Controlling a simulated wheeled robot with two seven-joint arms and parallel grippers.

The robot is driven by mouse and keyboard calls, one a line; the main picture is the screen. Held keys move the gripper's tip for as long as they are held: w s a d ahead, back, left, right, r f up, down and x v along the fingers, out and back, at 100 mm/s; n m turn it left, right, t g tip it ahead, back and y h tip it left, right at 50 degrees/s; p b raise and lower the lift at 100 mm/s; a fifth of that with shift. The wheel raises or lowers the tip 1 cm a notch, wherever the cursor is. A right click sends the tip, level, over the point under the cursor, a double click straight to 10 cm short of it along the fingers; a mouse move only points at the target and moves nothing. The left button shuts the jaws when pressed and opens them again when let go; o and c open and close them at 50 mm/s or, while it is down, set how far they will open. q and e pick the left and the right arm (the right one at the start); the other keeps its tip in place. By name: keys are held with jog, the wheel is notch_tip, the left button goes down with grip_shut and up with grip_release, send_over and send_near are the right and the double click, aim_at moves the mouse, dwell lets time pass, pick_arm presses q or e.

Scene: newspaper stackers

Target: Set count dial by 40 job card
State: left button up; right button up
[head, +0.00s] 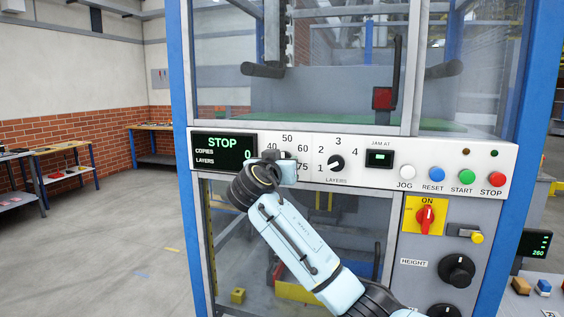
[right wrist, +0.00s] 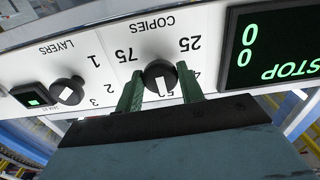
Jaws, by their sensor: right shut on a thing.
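The copies dial (right wrist: 160,75) is a round black knob with a white pointer, seen upside down in the right wrist view. Its pointer appears directed at the 50 mark, which is partly covered. My right gripper (right wrist: 158,84) has its green fingers on both sides of this knob and is shut on it. In the head view my right gripper (head: 279,163) hides the knob, while 40, 50, 60 and 75 show around it. The display (head: 224,152) reads STOP, with a 0 visible. I cannot make out a job card. My left gripper is not in view.
The layers dial (head: 336,163) sits just right of my right gripper. Further right are JOG (head: 407,172), RESET (head: 437,174), START (head: 465,176) and STOP (head: 496,179) buttons, above a red switch (head: 425,217) marked ON. Open floor lies to the left.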

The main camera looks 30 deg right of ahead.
jog(key=shift+n+p, duration=3.7)
jog(key=shift+n, duration=2)
jog(key=o, duration=1)
jog(key=shift+s, duration=0.1)
jog(key=shift+c, duration=0.2)
jog(key=b+v, duration=0.3)
jog(key=v, duration=1)
jog(key=shift+s, duration=0.15)
